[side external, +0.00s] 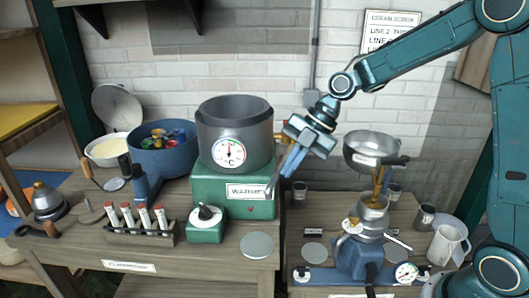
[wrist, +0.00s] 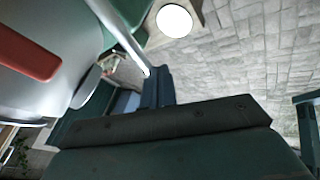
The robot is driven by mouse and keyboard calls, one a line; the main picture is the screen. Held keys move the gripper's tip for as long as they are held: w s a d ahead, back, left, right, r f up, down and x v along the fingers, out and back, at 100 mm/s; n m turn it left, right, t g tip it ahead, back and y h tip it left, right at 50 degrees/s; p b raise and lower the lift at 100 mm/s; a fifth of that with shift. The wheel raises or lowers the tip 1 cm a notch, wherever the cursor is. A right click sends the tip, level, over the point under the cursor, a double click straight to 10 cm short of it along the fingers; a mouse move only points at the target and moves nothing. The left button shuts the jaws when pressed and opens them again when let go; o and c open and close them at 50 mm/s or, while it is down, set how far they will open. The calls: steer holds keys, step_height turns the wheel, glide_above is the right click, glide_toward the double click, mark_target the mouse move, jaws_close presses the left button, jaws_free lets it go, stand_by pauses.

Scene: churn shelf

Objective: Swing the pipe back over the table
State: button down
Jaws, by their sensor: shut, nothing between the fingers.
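A light grey pipe (side external: 279,172) slants down in front of the green warmer (side external: 232,190), right beside my gripper. It also shows in the wrist view as a pale tube (wrist: 122,36), its end close to my fingers. I cannot tell whether the fingers touch it. My gripper (side external: 297,190) points down and left over the gap between the two tables, with its blue fingers shut and empty. The fingers (wrist: 157,86) show together in the wrist view. The pipe's upper end is hidden by my gripper in the side view.
A grey pot (side external: 234,140) with a dial sits on the warmer. A rack of tubes (side external: 139,230) and a white jug (side external: 448,243) stand farther off.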

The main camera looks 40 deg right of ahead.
steer(key=shift+w+a, duration=0.5)
steer(key=shift+w, duration=0.1)
steer(key=shift+w+a+m, duration=0.2)
steer(key=shift+w+m, duration=0.15)
steer(key=shift+m, duration=0.15)
steer(key=shift+s+r, duration=0.1)
steer(key=s+d+r, duration=0.6)
steer(key=r, duration=0.3)
steer(key=shift+s, duration=0.2)
steer(key=shift+s+r, duration=0.1)
steer(key=shift+r, duration=0.05)
